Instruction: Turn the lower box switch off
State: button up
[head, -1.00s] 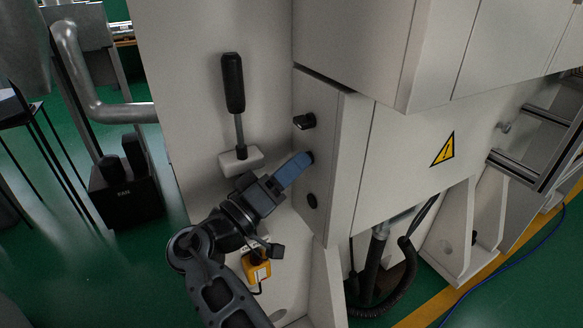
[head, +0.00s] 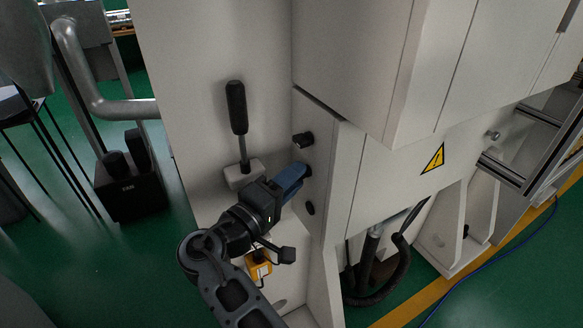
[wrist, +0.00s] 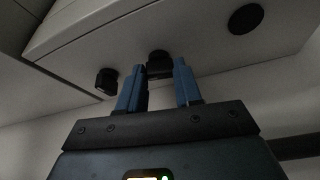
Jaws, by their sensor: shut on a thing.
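The grey-white box (head: 345,150) carries a black upper knob (head: 303,139) on its left face, which also shows at the left in the wrist view (wrist: 106,82). Below it is the lower box switch (head: 308,171), a black knob mostly hidden by my fingers in the head view. In the wrist view the lower switch (wrist: 159,65) sits between my blue fingertips. My gripper (head: 298,174) is shut on this switch; its fingers also show in the wrist view (wrist: 160,78). The switch's exact turn angle is hard to tell.
A round black fitting (head: 310,208) lies just below the switch. A black-handled lever (head: 237,108) stands left of my gripper. A yellow device (head: 259,265) hangs below my wrist. The larger cabinet (head: 350,60) overhangs the box.

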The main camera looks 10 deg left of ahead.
jog(key=shift+r+n+g+y+p, duration=0.15)
jog(key=shift+n+g+y+p, duration=0.2)
jog(key=shift+n+p, duration=0.7)
jog(key=o, duration=1)
jog(key=shift+o, duration=0.2)
jog(key=b+v, duration=0.1)
jog(key=v, duration=0.6)
jog(key=shift+s+a, duration=0.25)
jog(key=shift+s, duration=0.1)
